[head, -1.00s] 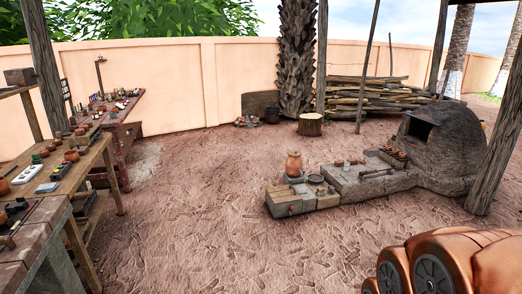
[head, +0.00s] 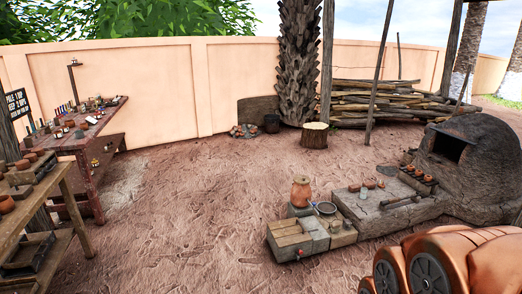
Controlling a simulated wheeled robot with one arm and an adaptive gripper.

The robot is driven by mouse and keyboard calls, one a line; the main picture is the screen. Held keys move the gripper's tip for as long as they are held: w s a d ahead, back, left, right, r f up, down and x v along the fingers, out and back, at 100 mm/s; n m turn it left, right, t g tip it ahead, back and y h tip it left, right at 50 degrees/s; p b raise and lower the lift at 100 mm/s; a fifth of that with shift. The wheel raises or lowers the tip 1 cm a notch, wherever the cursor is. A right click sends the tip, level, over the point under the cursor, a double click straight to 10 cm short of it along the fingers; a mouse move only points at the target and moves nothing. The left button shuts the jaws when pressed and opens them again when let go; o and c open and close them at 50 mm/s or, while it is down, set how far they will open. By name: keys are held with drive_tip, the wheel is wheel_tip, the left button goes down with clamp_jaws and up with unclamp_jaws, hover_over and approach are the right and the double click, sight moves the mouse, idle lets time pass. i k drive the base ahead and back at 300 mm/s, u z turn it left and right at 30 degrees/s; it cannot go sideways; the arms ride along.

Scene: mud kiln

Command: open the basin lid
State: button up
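A low stone block with a wooden slatted top (head: 289,233) stands on the ground at the near left end of the kiln bench. The slatted top looks like the basin lid and lies flat, apparently closed. A small red part shows low on the block's front face. A clay jar (head: 301,192) stands just behind it, and a round dark-rimmed bowl (head: 326,208) sits to its right. My gripper is not in view. An orange part with dark discs at the lower right appears to be mine.
A stone bench (head: 375,215) with small pots runs right to the domed kiln (head: 470,160). A tree stump (head: 314,136) and stacked wood (head: 385,100) are behind. Worktables (head: 75,138) stand at the left. Open bare ground (head: 200,210) lies between.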

sight(285, 233)
drive_tip(key=i, duration=3.65)
drive_tip(key=u, duration=0.5)
